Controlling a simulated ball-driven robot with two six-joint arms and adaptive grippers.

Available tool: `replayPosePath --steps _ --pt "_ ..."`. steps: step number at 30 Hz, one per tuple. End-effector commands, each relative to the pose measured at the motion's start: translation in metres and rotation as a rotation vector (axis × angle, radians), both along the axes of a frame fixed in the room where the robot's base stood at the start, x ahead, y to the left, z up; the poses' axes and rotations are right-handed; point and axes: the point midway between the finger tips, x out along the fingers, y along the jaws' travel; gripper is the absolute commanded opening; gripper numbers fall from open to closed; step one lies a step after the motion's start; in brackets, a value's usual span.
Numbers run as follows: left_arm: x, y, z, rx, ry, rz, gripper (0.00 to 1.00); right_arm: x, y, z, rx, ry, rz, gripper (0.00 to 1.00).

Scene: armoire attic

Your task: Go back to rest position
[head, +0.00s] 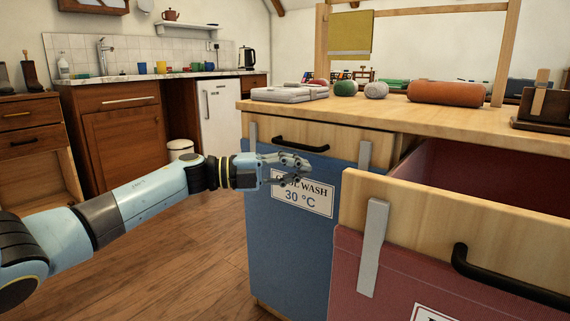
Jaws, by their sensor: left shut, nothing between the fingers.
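My left gripper (297,169) is shut and empty. My left arm reaches in from the left, and the gripper appears in front of the blue laundry drawer (285,248), over its "Wash 30 °C" label and below its black handle (300,144). I cannot tell whether the fingers touch the drawer front. The blue drawer looks closed. My right gripper does not show.
A red drawer (390,290) stands pulled out at the right, with a black handle (510,290). The wooden top (430,115) holds folded cloths (282,94), yarn balls and an orange roll (444,92). Wooden floor (180,265) is clear at left, before the kitchen cabinets.

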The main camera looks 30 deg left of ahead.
Motion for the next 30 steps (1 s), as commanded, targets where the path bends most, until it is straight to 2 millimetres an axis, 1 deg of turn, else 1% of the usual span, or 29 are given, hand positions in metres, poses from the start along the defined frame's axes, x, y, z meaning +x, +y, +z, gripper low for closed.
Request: replayPosePath --steps 1,3,6,12,14,17,19,20,21,23,24,26,29,30 --pt "-0.006 0.007 0.001 0.002 0.003 0.000 0.00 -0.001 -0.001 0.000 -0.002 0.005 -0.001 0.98" --pt "-0.011 0.013 0.001 0.002 0.001 0.000 0.00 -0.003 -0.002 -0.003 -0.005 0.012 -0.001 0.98" --pt "-0.016 0.018 0.000 0.000 0.001 -0.001 0.00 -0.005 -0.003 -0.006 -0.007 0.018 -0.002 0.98" --pt "-0.018 0.020 -0.001 0.000 0.001 -0.001 0.00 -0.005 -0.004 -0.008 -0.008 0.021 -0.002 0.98" --pt "-0.021 0.020 -0.007 -0.001 0.012 -0.001 0.00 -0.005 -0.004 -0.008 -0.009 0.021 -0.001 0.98" --pt "-0.035 0.014 -0.031 -0.016 0.058 -0.002 0.00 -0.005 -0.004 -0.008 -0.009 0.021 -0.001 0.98" --pt "-0.053 0.004 -0.056 -0.042 0.104 -0.008 0.00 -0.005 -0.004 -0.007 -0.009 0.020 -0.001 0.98" --pt "-0.063 -0.004 -0.067 -0.059 0.126 -0.013 0.00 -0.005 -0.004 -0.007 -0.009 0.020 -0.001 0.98" --pt "-0.078 -0.015 -0.080 -0.097 0.154 -0.015 0.00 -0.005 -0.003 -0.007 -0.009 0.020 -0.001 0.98" --pt "-0.101 -0.032 -0.100 -0.182 0.207 0.029 0.00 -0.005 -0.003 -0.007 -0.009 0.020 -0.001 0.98" --pt "-0.111 -0.039 -0.110 -0.247 0.243 0.089 0.00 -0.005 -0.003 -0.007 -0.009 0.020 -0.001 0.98" --pt "-0.125 -0.043 -0.125 -0.347 0.307 0.214 0.00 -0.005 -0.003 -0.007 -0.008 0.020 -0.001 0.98" --pt "-0.146 -0.035 -0.151 -0.493 0.432 0.450 0.00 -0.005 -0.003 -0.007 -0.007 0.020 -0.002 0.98" --pt "-0.157 -0.030 -0.164 -0.546 0.491 0.553 0.00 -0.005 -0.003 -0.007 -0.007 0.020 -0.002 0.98"
